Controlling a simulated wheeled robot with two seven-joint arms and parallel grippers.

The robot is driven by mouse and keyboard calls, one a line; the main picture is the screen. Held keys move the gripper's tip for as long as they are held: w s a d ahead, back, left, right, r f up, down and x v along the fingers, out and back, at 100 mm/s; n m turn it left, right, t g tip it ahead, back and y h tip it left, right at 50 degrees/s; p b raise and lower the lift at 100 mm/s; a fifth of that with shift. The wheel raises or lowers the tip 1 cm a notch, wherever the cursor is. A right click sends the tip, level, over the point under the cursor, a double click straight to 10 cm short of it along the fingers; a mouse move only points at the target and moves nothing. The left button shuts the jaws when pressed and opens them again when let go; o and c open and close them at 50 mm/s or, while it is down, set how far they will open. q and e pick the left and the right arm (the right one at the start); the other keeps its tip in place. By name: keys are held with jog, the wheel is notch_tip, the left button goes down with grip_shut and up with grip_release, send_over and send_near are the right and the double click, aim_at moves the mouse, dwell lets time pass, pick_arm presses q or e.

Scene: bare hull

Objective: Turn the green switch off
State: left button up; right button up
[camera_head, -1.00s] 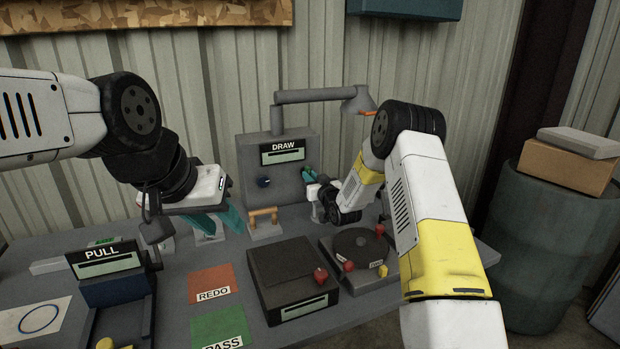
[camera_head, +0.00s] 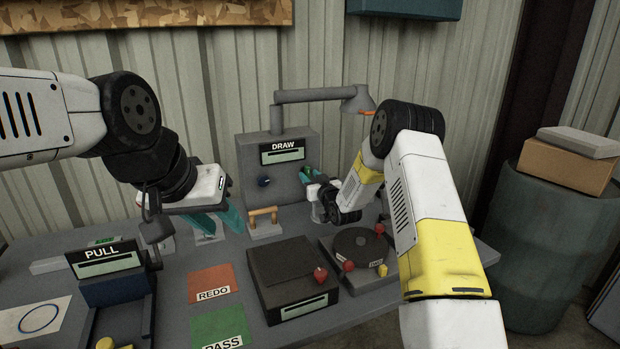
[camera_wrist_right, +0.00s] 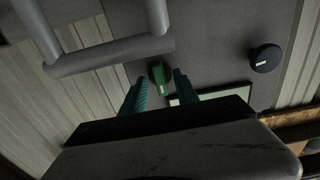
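The green switch (camera_wrist_right: 160,77) is a small green lever on the face of the grey DRAW panel (camera_head: 250,160). In the right wrist view it sits between the two teal fingertips of my right gripper (camera_wrist_right: 161,78), with a gap on each side. In the head view the green switch (camera_head: 307,171) shows small at the panel's right side, just by my right gripper's fingers. My right gripper is open. My left gripper (camera_head: 222,222) is open and empty over the table, left of the wooden handle.
A dark round knob (camera_head: 264,182) is on the same panel. A grey lamp arm (camera_head: 320,95) extends above it. The wooden handle (camera_head: 263,214), a dark box with a red knob (camera_head: 293,272) and a turntable box (camera_head: 358,245) stand in front.

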jog(key=shift+r, duration=0.15)
jog(key=shift+r, duration=0.35)
notch_tip(320, 180, up, 3)
jog(key=shift+r, duration=0.1)
jog(key=s, duration=1.6)
jog(key=shift+r, duration=0.4)
